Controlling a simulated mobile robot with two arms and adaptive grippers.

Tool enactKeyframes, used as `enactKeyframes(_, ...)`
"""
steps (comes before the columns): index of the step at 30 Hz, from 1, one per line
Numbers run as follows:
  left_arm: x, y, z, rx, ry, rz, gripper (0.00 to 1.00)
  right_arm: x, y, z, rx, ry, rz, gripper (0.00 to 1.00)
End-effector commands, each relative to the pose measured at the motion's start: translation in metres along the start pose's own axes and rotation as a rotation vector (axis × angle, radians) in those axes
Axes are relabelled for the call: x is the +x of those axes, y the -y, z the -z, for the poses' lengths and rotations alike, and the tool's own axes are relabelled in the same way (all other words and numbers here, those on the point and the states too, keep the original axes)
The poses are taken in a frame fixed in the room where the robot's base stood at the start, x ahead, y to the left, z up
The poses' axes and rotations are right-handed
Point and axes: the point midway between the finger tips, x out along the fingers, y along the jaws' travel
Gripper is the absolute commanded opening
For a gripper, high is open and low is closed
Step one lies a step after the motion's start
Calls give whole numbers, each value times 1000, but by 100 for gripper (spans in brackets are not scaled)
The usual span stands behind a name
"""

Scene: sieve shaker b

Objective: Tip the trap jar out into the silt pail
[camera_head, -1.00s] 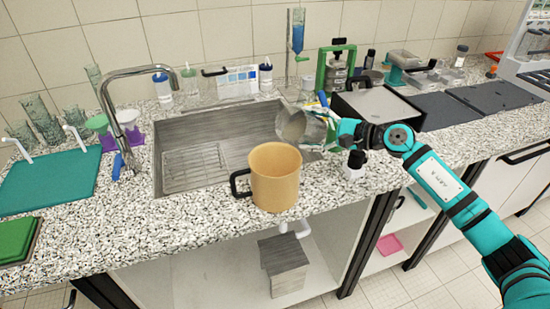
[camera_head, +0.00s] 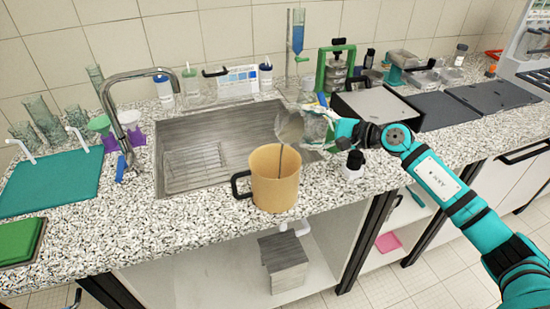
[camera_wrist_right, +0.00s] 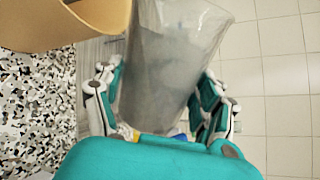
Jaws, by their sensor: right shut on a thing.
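The clear trap jar (camera_head: 291,127) holds grey silt and is tipped, its mouth towards the left and down over the pail. A thin grey stream (camera_head: 281,162) runs from it into the tan silt pail (camera_head: 275,190), which stands upright on the counter with its black handle to the left. My right gripper (camera_head: 322,128) is shut around the jar's sides. In the right wrist view, the fingers (camera_wrist_right: 160,90) flank the cloudy jar (camera_wrist_right: 170,55), and the pail (camera_wrist_right: 60,22) is at upper left. The pail's inner floor is hidden. My left gripper is out of view.
A small black-capped bottle (camera_head: 353,166) stands just below my right wrist. A grey-topped box (camera_head: 378,106) is close behind it.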

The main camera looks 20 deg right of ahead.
Motion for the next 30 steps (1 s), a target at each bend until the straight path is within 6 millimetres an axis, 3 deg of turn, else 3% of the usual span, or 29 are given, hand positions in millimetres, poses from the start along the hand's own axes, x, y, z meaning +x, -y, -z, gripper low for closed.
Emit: enactKeyframes(30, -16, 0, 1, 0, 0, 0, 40, -2, 7, -6, -80, -20, 2, 23)
